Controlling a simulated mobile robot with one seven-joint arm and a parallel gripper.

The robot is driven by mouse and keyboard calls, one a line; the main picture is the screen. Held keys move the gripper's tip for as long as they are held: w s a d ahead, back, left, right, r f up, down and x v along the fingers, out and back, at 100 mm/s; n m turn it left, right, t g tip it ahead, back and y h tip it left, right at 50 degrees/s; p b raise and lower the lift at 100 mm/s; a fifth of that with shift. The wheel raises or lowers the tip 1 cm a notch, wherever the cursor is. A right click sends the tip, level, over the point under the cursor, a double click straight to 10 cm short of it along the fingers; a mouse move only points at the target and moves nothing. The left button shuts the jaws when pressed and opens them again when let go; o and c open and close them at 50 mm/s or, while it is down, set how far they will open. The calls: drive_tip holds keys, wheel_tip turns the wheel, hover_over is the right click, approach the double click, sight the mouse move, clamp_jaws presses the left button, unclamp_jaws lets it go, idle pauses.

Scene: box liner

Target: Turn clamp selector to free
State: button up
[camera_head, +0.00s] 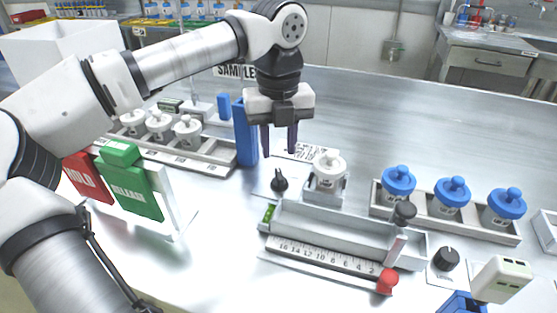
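Two black knobs are in view, and I cannot read which one is the clamp selector. One knob (279,182) stands on a small white plate beside the white-capped jar (327,170). The other knob (446,259) is on a white plate at the right end of the ruler trough. My gripper (279,140) points down, with its dark fingertips apart and nothing seen between them. In the picture it is just above the first knob, and no contact shows. The selector markings are too small to read.
A trough with a ruler (325,254) and a red knob (387,282) lies in front. A rack of blue-capped jars (447,222) stands right, a rack of white-capped jars (193,161) left. A blue upright block (244,132) stands close left of my gripper. Green (130,187) and red (84,177) signs stand left.

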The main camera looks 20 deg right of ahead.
sight(278, 171)
wheel_tip(278, 171, up, 8)
drive_tip(key=shift+r, duration=0.2)
idle(0.3)
